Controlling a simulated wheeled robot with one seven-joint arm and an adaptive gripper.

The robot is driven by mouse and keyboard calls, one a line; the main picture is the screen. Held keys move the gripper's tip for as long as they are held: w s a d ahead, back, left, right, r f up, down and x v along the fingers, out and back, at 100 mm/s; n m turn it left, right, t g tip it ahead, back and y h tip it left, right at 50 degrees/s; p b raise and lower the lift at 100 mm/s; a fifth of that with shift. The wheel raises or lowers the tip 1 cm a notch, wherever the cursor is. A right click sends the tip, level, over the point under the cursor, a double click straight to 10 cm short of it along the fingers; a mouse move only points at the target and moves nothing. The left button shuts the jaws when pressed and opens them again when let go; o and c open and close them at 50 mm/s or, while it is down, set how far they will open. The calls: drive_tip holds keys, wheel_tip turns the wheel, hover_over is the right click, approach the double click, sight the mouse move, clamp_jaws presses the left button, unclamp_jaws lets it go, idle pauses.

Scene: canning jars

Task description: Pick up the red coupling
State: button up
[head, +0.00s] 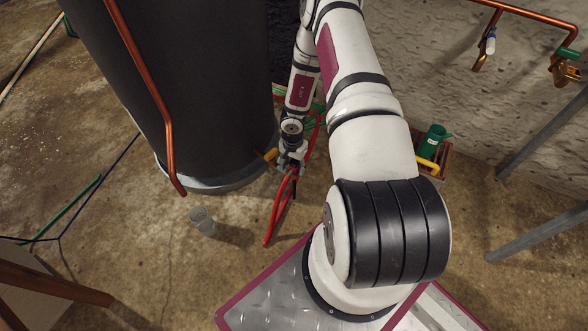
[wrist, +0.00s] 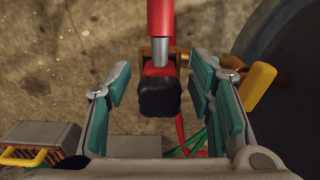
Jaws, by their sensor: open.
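In the wrist view, a red tube (wrist: 160,16) ends in a grey metal sleeve (wrist: 160,54). Below it is a red piece (wrist: 148,70) partly covered by a black block (wrist: 159,96); I cannot tell exactly which red part is the coupling. My gripper (wrist: 160,78) is open, with teal pads on both sides of the black block and visible gaps. A brass valve with a yellow handle (wrist: 258,87) sits just right of the right finger. In the head view my gripper (head: 291,166) is low beside the dark tank, near red hose (head: 278,211); the coupling is hard to make out there.
The dark tank (head: 190,80) stands close left of my gripper, with a copper pipe (head: 152,95) along it. A clear jar (head: 202,221) is on the floor. A crate (head: 444,160) with a green container (head: 433,140) stands right. Green hoses (wrist: 196,143) lie below the fingers.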

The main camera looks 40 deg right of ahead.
drive_tip(key=shift+c, duration=0.3)
clamp_jaws()
drive_tip(key=shift+r, duration=0.15)
